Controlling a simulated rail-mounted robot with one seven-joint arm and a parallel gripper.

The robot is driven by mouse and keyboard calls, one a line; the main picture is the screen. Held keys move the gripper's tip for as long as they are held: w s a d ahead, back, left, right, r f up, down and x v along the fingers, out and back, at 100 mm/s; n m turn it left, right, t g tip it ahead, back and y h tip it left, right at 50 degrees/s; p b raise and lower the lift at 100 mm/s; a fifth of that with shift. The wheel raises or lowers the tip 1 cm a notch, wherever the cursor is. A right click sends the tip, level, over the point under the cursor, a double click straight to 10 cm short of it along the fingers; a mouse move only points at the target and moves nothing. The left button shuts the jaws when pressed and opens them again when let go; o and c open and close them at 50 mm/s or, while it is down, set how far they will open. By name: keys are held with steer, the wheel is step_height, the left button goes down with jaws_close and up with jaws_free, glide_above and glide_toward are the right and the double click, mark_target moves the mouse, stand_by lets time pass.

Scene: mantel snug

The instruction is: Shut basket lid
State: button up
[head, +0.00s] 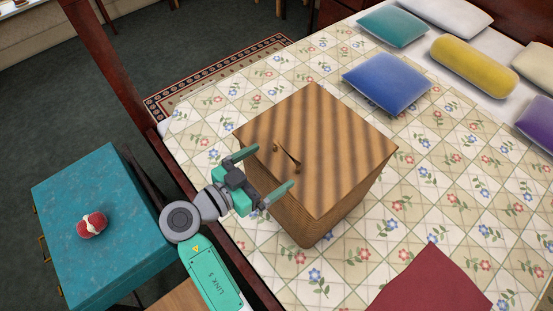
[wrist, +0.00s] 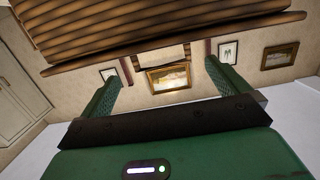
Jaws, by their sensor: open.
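The brown wicker basket (head: 345,205) stands on the bed. Its striped lid (head: 335,140) covers the top from this angle, with a small handle (head: 287,156) near its left edge. I cannot tell whether a gap lies under the lid. My gripper (head: 270,169) is open and empty, with its two green fingers at the basket's left side, close to the lid's edge by the handle. Contact is unclear. In the wrist view, the open fingers (wrist: 162,88) point towards the far wall, and brown slatted basketwork (wrist: 150,30) spans the top; which part it is is unclear.
The patterned bed (head: 440,170) surrounds the basket, with blue (head: 387,82) and yellow (head: 472,67) pillows behind and a dark red cloth (head: 432,285) in front. A teal bedside cabinet (head: 120,195) bearing a red-and-white object (head: 91,225) stands left. A wooden bedpost (head: 105,60) rises behind it.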

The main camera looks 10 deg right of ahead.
steer(key=v, duration=0.4)
stand_by(0.4)
steer(key=w+r+n+t+y, duration=0.2)
steer(key=r+n+t+y, duration=0.15)
steer(key=r, duration=0.55)
steer(key=w+r+n+t+y, duration=0.2)
steer(key=w+r+t+y, duration=0.15)
steer(key=r, duration=0.55)
steer(key=s+r+n+t+y, duration=0.2)
steer(key=s+r+t, duration=0.25)
steer(key=r, duration=0.45)
steer(key=s+a+r+n+t+y, duration=0.1)
steer(key=s+r+n+t+y, duration=0.15)
steer(key=s+r, duration=0.45)
steer(key=s+r+n+t+y, duration=0.25)
steer(key=s+r+t, duration=0.2)
steer(key=r, duration=0.55)
step_height(320, 180, up, 28)
steer(key=g+p, duration=0.1)
steer(key=p, duration=2.7)
steer(key=shift+w+a+y+p, duration=0.2)
steer(key=shift+a+y+p, duration=0.15)
steer(key=shift+a+y, duration=0.05)
